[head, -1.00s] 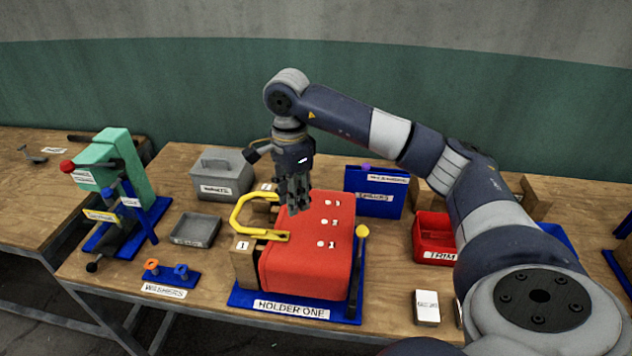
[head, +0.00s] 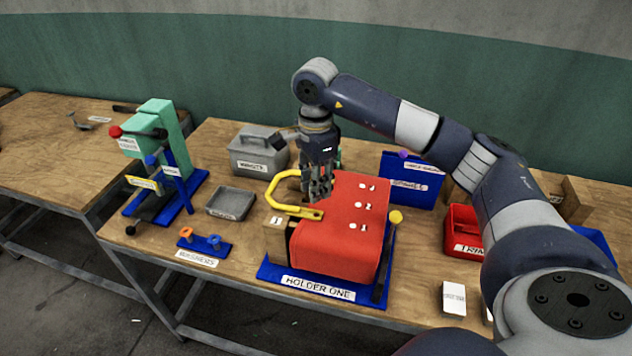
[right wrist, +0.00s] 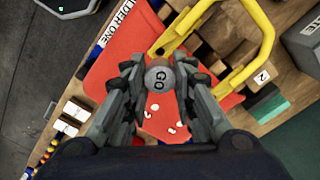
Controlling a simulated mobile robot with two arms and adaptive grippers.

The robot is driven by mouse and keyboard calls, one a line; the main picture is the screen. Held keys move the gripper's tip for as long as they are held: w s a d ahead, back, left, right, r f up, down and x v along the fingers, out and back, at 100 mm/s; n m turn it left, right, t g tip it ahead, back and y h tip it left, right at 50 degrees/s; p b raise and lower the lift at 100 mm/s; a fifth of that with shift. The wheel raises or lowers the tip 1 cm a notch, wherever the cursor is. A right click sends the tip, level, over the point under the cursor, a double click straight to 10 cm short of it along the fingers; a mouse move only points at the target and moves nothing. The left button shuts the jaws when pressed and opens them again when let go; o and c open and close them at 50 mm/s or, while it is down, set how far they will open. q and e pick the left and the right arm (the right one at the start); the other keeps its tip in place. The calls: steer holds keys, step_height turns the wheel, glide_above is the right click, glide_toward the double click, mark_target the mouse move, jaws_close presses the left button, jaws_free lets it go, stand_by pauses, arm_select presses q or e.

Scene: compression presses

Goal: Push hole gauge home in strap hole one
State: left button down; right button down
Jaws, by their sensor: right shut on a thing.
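My right gripper (head: 320,190) points down over the far left part of the red covered block (head: 340,235) in the holder. In the right wrist view, its fingers (right wrist: 158,85) are shut on a round grey knob marked GO, the hole gauge (right wrist: 160,77). The gauge's lower part is hidden beneath the knob, so I cannot tell whether its tip is in a hole. A yellow bent bar (head: 285,200) reaches over the red piece's left edge, close to the gripper. My left gripper is not in view.
The blue holder base (head: 315,287) reads HOLDER ONE. A yellow-knobbed lever (head: 396,217) stands at its right.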

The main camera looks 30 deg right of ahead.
steer(key=shift+f+b, duration=1.35)
steer(key=shift+f, duration=0.75)
steer(key=shift+b, duration=0.35)
steer(key=shift+f+b, duration=1.25)
steer(key=shift+f, duration=0.2)
steer(key=c, duration=1.2)
jaws_free()
steer(key=shift+c, duration=0.2)
steer(key=shift+r, duration=0.1)
